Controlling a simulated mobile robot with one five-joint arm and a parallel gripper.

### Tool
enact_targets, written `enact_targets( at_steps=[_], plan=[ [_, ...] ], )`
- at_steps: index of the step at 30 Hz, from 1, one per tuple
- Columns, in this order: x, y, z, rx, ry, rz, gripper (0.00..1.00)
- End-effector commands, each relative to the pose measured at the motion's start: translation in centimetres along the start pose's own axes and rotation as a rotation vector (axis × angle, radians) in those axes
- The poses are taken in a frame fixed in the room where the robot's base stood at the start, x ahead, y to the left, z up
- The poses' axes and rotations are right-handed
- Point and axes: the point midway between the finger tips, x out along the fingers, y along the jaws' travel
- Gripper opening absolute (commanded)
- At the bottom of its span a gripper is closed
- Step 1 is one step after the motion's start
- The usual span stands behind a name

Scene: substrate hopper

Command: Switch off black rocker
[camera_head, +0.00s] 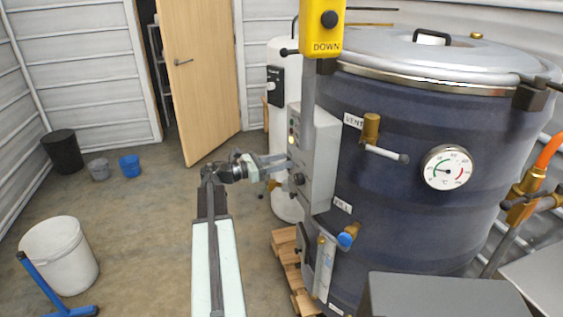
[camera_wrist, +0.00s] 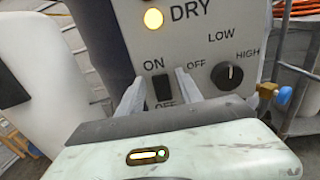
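The black rocker (camera_wrist: 162,88) sits on the grey control panel (camera_wrist: 203,45), between an ON label above it and an OFF label below it. In the wrist view my gripper (camera_wrist: 157,88) is in front of the panel, its two fingers apart, one on each side of the rocker. The fingers hold nothing. Whether the fingertips touch the panel I cannot tell. In the head view my gripper (camera_head: 284,163) reaches right to the side of the control box (camera_head: 318,160); the rocker itself cannot be made out there.
A black knob (camera_wrist: 227,75) marked OFF, LOW and HIGH is right of the rocker. A lit amber lamp (camera_wrist: 153,18) is above, beside DRY. The large dark blue vessel (camera_head: 415,190) stands right of the box. A yellow DOWN pendant (camera_head: 322,25) hangs above. Floor at left is mostly clear.

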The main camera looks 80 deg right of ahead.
Motion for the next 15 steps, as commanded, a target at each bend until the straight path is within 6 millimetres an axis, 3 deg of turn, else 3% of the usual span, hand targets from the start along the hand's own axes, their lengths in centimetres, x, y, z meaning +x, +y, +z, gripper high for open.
enact_targets(
  at_steps=[1,4,15],
  plan=[
    [0.0,0.0,0.0,0.0,0.0,0.0,0.26],
    [0.0,0.0,0.0,0.0,0.0,0.0,0.0],
    [-0.2,0.0,-1.5,-0.001,-0.124,0.001,0.0]
  ],
)
